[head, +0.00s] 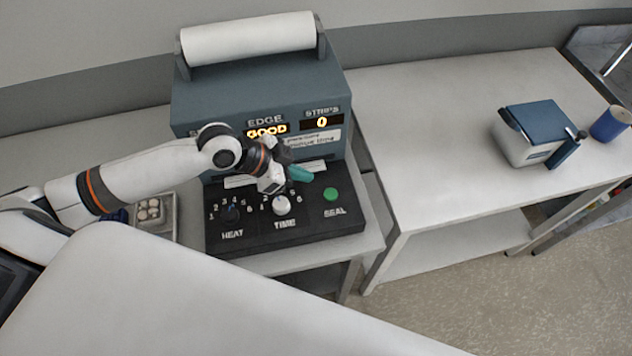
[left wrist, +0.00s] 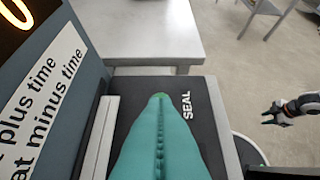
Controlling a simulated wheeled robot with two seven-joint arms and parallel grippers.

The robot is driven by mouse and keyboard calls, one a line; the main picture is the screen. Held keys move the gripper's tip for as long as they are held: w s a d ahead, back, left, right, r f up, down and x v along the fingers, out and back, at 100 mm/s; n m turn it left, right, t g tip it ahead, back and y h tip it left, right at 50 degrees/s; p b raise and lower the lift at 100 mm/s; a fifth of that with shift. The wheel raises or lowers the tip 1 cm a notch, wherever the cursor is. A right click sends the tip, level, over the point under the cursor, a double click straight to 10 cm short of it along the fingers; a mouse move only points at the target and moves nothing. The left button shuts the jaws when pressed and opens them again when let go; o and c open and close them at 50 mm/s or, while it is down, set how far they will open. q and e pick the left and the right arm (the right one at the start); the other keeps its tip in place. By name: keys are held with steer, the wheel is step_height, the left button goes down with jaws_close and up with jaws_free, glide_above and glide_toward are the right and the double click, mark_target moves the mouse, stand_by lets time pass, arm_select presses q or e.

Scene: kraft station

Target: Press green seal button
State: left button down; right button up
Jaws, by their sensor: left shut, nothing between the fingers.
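The green SEAL button (head: 331,194) is on the right of the black control panel (head: 300,241) at the front of the blue-grey sealing machine (head: 262,88). My left gripper (head: 301,174) has teal fingers, shut and empty, above the panel, behind and left of the button in the head view. In the left wrist view the shut fingers (left wrist: 160,118) point toward the button (left wrist: 161,95), whose green edge shows just past the tips; they hide most of it. I cannot tell whether they touch it. My right gripper (left wrist: 279,114) shows small at the right of the left wrist view; its opening is unclear.
The HEAT knob (head: 231,213) and white TIME knob (head: 281,205) stand left of the button. The display reads EDGE GOOD, STRIPS 0. A white and blue box (head: 524,148) and a blue cup (head: 609,124) stand on the right table (head: 440,110).

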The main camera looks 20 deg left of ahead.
arm_select(q)
steer(key=v, duration=0.3)
steer(key=shift+r, duration=0.15)
stand_by(0.7)
